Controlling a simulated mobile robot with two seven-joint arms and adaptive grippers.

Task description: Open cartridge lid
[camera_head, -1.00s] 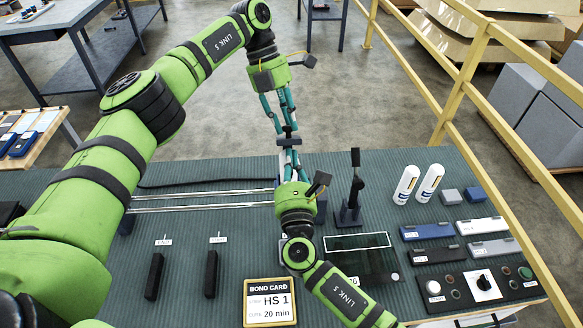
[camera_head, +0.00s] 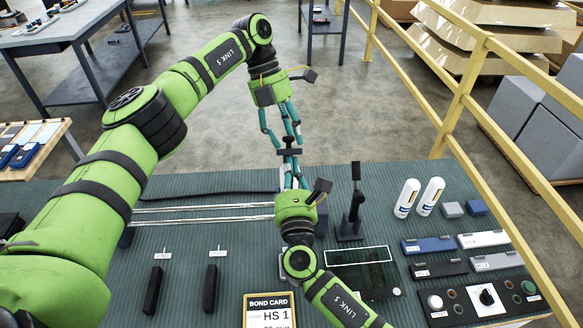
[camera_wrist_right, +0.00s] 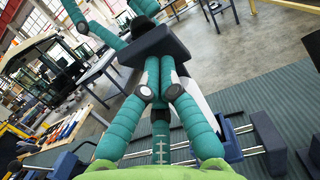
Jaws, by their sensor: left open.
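My left gripper (camera_head: 283,122) is open, with teal fingers reaching down at top centre in the head view. A dark block (camera_head: 289,152) sits at its fingertips; it also shows with a black top in the right wrist view (camera_wrist_right: 155,47). My right gripper (camera_head: 291,177) reaches up to this block from below. Its teal fingers converge just under the block in the wrist view; I cannot tell whether they grip it. A white surface (camera_wrist_right: 191,100) shows behind these fingers, mostly hidden. Two white cartridges (camera_head: 406,198) (camera_head: 430,196) stand at the right. I cannot make out a lid clearly.
The ribbed bench top (camera_head: 200,213) carries metal rails (camera_head: 190,207), two black bars (camera_head: 153,290) (camera_head: 211,288) and a black lever (camera_head: 355,200). A bond card (camera_head: 268,302), a dark framed panel (camera_head: 362,275) and a button panel (camera_head: 485,297) lie in front. A yellow railing (camera_head: 470,75) runs along the right.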

